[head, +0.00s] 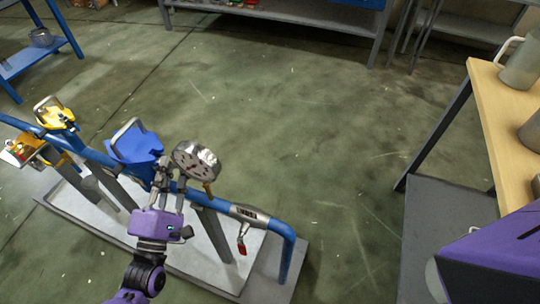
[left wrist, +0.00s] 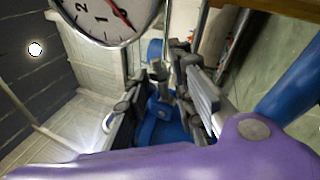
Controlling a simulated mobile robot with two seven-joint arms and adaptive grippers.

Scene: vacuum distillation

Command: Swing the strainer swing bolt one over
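The strainer is a blue body (head: 136,147) with a metal handle, set in the blue pipe in the head view. In the left wrist view its blue part (left wrist: 165,128) lies ahead of my left gripper. An upright metal piece (left wrist: 158,74), which looks like a swing bolt, stands between the fingers there; I cannot tell which bolt it is. My right gripper is not in view.
The round gauge (head: 196,161) stands close to the right of the left fingers, and its dial (left wrist: 105,15) looms in the wrist view. The blue pipe (head: 289,262) bends down at the right. A yellow fitting (head: 55,112) is at left.

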